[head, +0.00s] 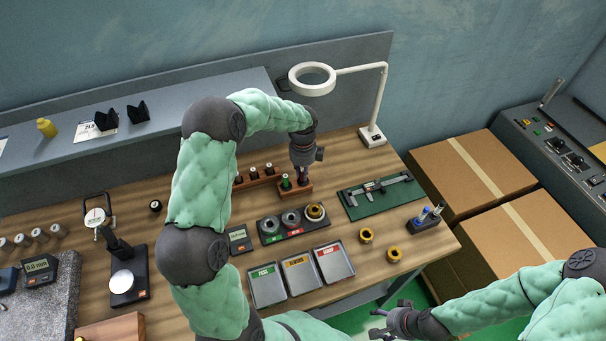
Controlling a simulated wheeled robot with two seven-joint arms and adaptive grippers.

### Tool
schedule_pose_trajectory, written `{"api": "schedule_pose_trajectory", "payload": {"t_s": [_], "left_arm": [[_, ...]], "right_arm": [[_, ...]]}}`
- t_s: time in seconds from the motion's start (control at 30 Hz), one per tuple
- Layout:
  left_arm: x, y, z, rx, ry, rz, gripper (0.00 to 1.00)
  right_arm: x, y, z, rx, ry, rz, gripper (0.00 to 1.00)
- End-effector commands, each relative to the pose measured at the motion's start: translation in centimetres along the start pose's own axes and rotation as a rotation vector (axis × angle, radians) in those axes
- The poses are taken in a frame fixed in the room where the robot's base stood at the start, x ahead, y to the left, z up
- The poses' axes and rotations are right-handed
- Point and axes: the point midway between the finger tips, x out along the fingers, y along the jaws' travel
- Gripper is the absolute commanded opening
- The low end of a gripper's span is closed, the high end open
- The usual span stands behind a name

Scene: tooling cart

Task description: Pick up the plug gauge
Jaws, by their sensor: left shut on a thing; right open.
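My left gripper (302,178) points down over a small wooden block (297,191) near the back of the bench. It is shut on a dark plug gauge, mostly hidden by the fingers, at this block. I cannot tell whether the gauge is still seated in it. A green-topped gauge (286,182) stands in the same block, just left of the fingers. My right gripper (377,323) is open and empty at the lower right, off the bench's front edge.
A wooden rack (240,183) with several dark pins stands left of the block. Ring gauges on a dark tray (268,238) and three sorting trays (268,289) lie in front. A caliper on a green mat (365,208) lies right. A magnifier lamp (373,136) stands behind.

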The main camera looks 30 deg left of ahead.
Motion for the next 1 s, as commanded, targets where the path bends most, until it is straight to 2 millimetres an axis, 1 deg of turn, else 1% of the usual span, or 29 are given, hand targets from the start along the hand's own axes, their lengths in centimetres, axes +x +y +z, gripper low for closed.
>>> {"api": "schedule_pose_trajectory", "payload": {"t_s": [0.17,0.27,0.37,0.47,0.6,0.8,1.0], "left_arm": [[-1.9,-0.1,0.1,0.000,-0.001,-0.003,0.00],[-3.3,0.1,-0.1,0.000,-0.001,-0.002,0.00],[-4.8,1.2,-0.9,0.001,-0.001,-0.003,0.00],[-6.7,2.4,-1.8,0.001,-0.002,-0.005,0.00],[-9.4,4.6,-3.3,0.002,-0.001,-0.003,0.00],[-11.0,7.9,-5.8,0.001,-0.001,-0.003,0.00],[-12.2,10.1,-7.4,0.001,-0.001,-0.002,0.00]], "right_arm": [[-0.3,-0.1,0.0,0.000,0.000,0.000,0.64],[-0.5,-0.2,0.0,0.000,0.000,0.000,0.64],[-0.7,-0.2,0.0,0.000,0.000,0.000,0.64],[-0.9,-0.3,0.0,0.000,0.000,0.000,0.64],[-1.2,-0.5,0.1,0.000,0.000,0.000,0.64],[-1.4,-0.5,0.1,0.000,0.000,0.000,0.64],[-1.6,-0.6,0.1,0.000,0.000,0.000,0.64]]}}
